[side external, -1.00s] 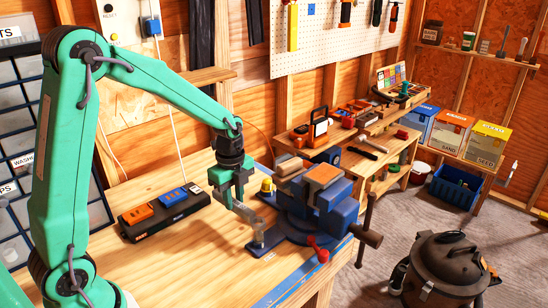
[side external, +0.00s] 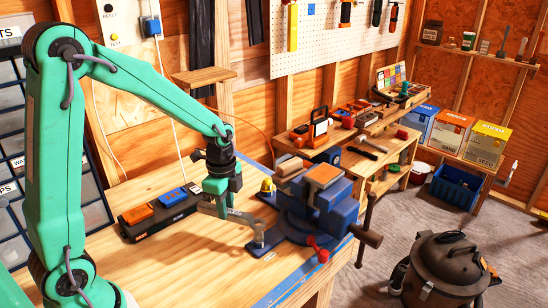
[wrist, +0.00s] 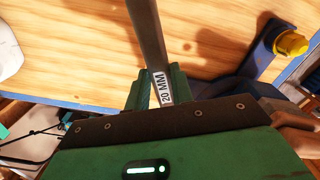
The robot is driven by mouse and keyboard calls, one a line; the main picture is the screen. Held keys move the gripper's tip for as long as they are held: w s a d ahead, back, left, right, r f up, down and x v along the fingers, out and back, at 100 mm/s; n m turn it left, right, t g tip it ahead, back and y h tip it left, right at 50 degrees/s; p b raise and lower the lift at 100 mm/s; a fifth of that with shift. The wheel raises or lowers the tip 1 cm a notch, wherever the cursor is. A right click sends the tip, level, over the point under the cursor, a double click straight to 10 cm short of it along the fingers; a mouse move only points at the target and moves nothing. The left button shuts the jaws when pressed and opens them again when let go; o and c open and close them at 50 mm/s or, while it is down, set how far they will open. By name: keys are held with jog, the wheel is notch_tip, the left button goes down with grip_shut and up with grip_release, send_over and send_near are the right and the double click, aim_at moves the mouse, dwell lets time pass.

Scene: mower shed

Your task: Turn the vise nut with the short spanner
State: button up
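My gripper (side external: 220,204) is shut on a grey spanner (side external: 242,216), whose shaft (wrist: 148,35) bears a "20 MM" label in the wrist view. In the side view the spanner lies nearly level above the bench. Its right end is over or beside the grey nut (side external: 258,239) on the near foot of the blue vise (side external: 300,222). I cannot tell whether its jaw is around the nut. A yellow cap (side external: 267,185) on the vise's far side also shows in the wrist view (wrist: 291,43). The spanner's far end is outside the wrist view.
A black holder (side external: 160,221) with orange and blue parts stands left of my gripper. The wooden bench (side external: 200,265) is clear in front. The vise's red knob (side external: 318,243) and handle (side external: 366,225) stick out at right.

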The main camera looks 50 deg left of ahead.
jog(key=c, duration=0.4)
jog(key=shift+f, duration=1.95)
dwell(0.6)
jog(key=shift+w, duration=0.15)
dwell(0.3)
jog(key=shift+w+a+m, duration=0.2)
jog(key=shift+w+m, duration=0.3)
jog(key=shift+m, duration=0.25)
jog(key=shift+w+a+m, duration=0.15)
jog(key=shift+w+m, duration=0.35)
jog(key=shift+m, duration=0.25)
jog(key=shift+w+m, duration=0.85)
jog(key=shift+m, duration=0.25)
jog(key=shift+w+d+m, duration=0.15)
jog(key=shift+w+m, duration=0.55)
jog(key=shift+m, duration=0.25)
jog(key=shift+w+d+m, duration=0.1)
jog(key=shift+w+m, duration=0.6)
jog(key=shift+m, duration=0.25)
jog(key=shift+w+d+m, duration=0.4)
jog(key=shift+w+m, duration=0.3)
jog(key=shift+m, duration=0.35)
jog(key=shift+w+d+m, duration=0.4)
jog(key=shift+w+m, duration=0.25)
jog(key=shift+m, duration=0.4)
